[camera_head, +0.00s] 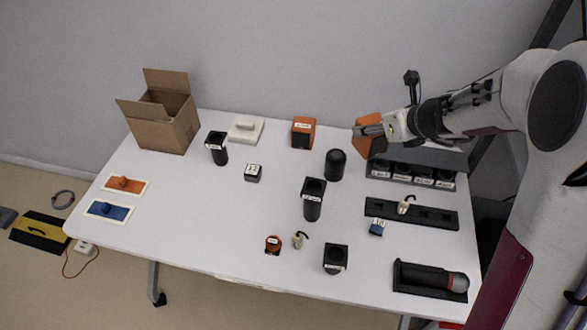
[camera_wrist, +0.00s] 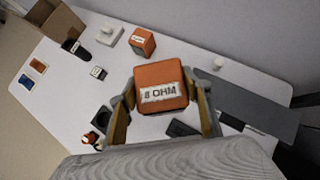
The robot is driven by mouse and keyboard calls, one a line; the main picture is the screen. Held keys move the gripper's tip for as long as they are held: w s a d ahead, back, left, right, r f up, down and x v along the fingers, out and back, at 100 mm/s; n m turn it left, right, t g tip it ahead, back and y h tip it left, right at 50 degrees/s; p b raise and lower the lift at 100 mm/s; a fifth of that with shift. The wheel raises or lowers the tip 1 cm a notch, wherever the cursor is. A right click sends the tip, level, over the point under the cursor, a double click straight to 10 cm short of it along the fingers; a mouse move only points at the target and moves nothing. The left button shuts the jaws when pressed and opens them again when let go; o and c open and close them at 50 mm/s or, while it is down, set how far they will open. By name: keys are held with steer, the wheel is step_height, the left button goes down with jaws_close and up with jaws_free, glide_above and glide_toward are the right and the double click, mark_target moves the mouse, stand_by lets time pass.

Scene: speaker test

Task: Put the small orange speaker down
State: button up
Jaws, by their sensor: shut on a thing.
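An orange box-shaped speaker (camera_head: 367,122) is in my gripper (camera_head: 375,131), held up over the right back of the table. In the wrist view this speaker (camera_wrist: 160,76) sits between the two fingers, with a white label reading "8 OHM" facing the camera. My gripper (camera_wrist: 162,97) is shut on its sides. Its underside is hidden. A second orange box (camera_head: 303,132) with a white label stands on the table at the back, left of my gripper; it also shows in the wrist view (camera_wrist: 143,41). That label is too small to read.
A dark rack with labelled slots (camera_head: 412,179) lies below and right of my gripper. A black domed cylinder (camera_head: 335,165) and a tall black holder (camera_head: 313,199) stand left of it. An open cardboard box (camera_head: 161,125) is at the far left.

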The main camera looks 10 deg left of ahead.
steer(key=w+a+f+n+g+y, duration=0.1)
steer(key=w+a+f+n+g, duration=0.1)
steer(key=a, duration=0.8)
steer(key=w+a+f+n+g+y, duration=0.1)
steer(key=a+f+n, duration=0.3)
steer(key=a, duration=0.7)
steer(key=shift+w+f+g+y, duration=0.4)
steer(key=shift+w+f+g, duration=0.15)
steer(key=shift+f, duration=0.35)
steer(key=shift+d, duration=0.1)
step_height(320, 180, down, 6)
steer(key=shift+f, duration=0.15)
steer(key=shift+f, duration=0.1)
steer(key=shift+f, duration=1.75)
steer(key=shift+f, duration=0.15)
